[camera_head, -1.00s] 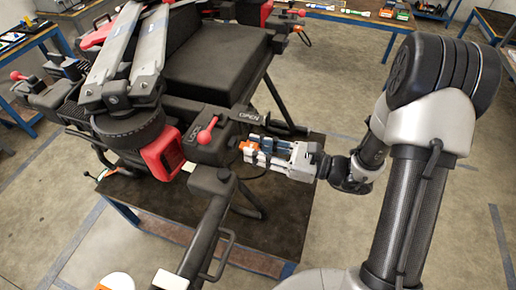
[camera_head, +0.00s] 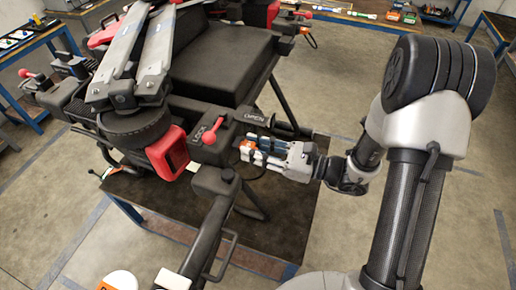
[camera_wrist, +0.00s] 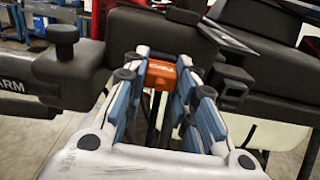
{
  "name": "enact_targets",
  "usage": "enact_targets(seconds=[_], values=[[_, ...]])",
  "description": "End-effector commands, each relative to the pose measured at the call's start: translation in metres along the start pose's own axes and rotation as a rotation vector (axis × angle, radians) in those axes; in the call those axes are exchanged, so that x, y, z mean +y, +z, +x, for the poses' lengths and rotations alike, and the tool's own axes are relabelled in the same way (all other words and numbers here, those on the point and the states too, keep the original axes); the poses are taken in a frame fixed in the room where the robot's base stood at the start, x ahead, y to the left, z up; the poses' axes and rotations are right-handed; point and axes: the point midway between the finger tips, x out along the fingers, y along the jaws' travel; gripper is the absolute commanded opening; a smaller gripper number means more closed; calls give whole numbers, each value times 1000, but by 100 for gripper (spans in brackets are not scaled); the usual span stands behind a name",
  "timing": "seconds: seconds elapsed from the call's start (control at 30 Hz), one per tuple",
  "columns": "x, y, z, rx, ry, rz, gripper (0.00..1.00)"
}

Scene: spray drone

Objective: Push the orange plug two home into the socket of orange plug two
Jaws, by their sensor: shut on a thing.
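The orange plug two (camera_wrist: 160,74) is a small orange block with dark marking, held between the fingertips in the wrist view. It also shows in the head view (camera_head: 246,150), at the side of the drone's dark arm joint. My gripper (camera_head: 256,150) has blue-padded fingers and is shut on the plug; it also shows in the wrist view (camera_wrist: 158,82). The plug's front is up against or very near a dark housing (camera_wrist: 180,16) on the drone. The socket opening is hidden behind the plug, so I cannot tell how deep the plug sits.
The black drone (camera_head: 215,65) stands on a dark-topped table (camera_head: 285,225). A red lever (camera_head: 212,130) sits beside LOCK and OPEN markings near my gripper. A dark drone arm with a knob (camera_wrist: 64,38) is close at left. Open floor lies to the right of the table.

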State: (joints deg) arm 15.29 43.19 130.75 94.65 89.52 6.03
Motion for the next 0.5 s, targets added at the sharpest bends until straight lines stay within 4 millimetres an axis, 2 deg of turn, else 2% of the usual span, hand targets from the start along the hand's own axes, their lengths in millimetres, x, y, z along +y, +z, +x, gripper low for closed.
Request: enact_targets(seconds=[0.23, 0.27, 0.5], values=[[0, 0, 6, 0, 1, 0, 0], [0, 0, 6, 0, 0, 0, 27], [0, 0, 6, 0, 0, 0, 43]])
